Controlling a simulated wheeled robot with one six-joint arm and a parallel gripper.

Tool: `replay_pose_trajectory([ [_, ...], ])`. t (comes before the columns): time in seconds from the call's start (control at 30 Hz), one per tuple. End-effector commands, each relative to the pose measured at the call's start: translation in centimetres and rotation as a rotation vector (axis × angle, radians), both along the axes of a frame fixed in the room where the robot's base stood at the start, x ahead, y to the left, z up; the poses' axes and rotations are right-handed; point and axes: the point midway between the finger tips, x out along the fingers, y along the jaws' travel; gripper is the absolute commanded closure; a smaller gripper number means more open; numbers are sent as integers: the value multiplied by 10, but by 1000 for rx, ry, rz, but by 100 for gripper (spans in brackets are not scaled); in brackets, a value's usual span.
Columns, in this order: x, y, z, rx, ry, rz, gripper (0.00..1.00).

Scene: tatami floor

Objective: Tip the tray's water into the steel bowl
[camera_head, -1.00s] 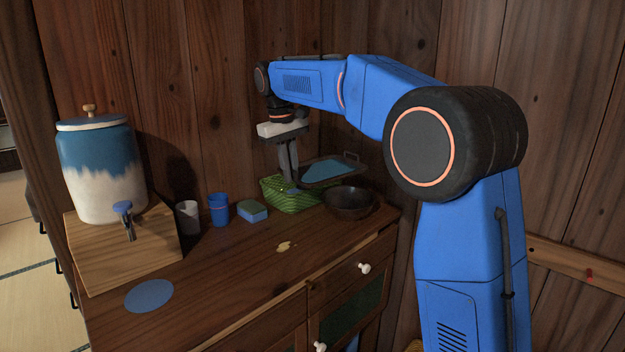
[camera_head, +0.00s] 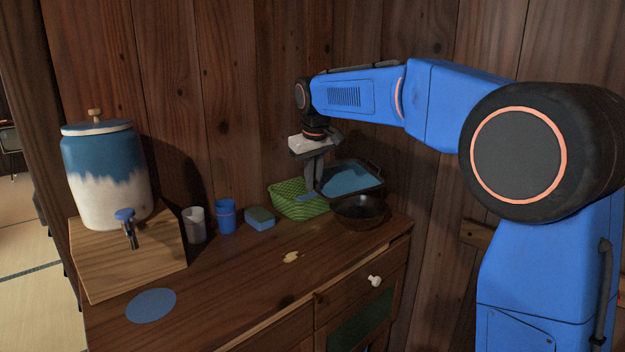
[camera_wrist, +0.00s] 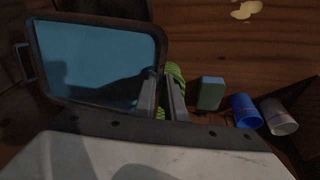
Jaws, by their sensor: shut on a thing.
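The dark tray (camera_head: 376,172) holds a sheet of blue water and hangs above the back right of the cabinet top. In the wrist view its rim (camera_wrist: 90,106) surrounds the water, and a handle shows at its far left end. My gripper (camera_head: 313,189) is shut on the tray's near end; its fingers also show in the wrist view (camera_wrist: 172,98). The dark steel bowl (camera_head: 360,213) stands upright on the cabinet top, just in front of and below the tray. Its inside looks dark; I cannot tell whether it holds water.
A green basket (camera_head: 290,203) stands below my gripper, left of the bowl. Leftward are a sponge (camera_head: 260,218), a blue cup (camera_head: 226,217), a pale cup (camera_head: 194,225) and a dispenser (camera_head: 106,180) on a wooden stand. Walls close off the back and right.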

Motion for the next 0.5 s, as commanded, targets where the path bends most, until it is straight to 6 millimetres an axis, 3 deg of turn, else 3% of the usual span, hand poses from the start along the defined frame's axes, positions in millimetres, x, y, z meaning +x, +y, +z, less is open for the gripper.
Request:
replay_pose_trajectory([
  [0.5, -16, -8, 16, 168, -326, 0, 100],
])
